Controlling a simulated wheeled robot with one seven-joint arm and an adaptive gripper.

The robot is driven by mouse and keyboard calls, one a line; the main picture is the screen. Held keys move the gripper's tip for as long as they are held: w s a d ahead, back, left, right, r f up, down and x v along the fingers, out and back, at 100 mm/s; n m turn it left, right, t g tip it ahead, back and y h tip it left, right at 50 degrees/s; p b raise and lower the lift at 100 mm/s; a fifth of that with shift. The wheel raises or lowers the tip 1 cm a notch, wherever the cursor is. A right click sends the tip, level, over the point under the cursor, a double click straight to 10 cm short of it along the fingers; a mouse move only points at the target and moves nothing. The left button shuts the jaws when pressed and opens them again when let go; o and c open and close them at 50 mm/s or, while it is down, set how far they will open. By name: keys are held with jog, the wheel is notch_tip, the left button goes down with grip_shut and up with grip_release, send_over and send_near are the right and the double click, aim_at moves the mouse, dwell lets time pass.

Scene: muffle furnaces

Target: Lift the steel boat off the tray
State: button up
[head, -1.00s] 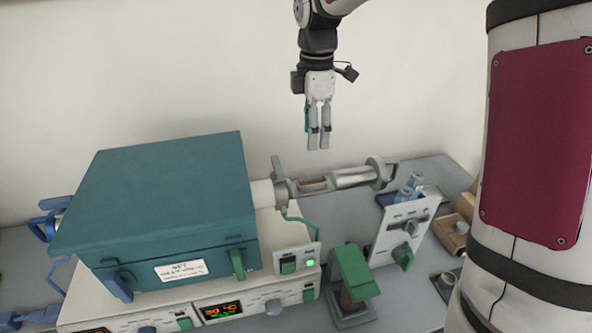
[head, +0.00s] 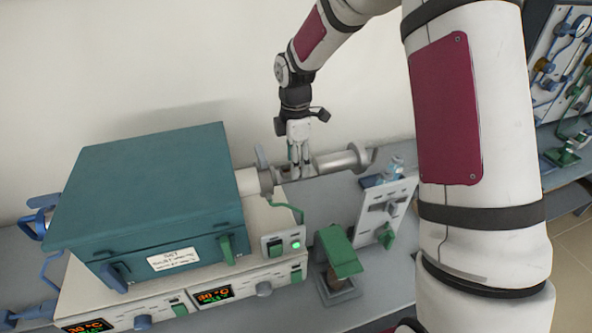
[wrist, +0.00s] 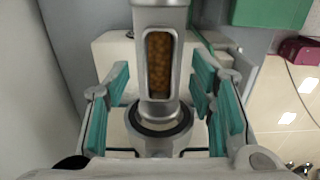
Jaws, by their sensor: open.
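In the wrist view, a silver-grey steel piece (wrist: 179,75) with a rounded slot full of brown granular stuff lies between my fingers. It looks like the steel boat, but I cannot clearly separate it from the tray under it. My gripper (wrist: 161,78) is open, with teal-padded fingers on either side of this piece and a visible gap on each side. In the head view my gripper (head: 300,172) points down into the open stretch of the metal tube (head: 338,163) beside the furnace. Its fingers hide the boat there.
The teal furnace (head: 150,195) stands left of my gripper on a white control unit (head: 190,300). A green-topped device (head: 340,252) and a sloped panel (head: 383,212) stand in front and to the right. The wall is behind; space above the tube is free.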

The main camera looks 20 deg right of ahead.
jog(key=shift+f, duration=0.7)
grip_shut()
jog(key=shift+w+r, duration=0.1)
jog(key=shift+r, duration=0.1)
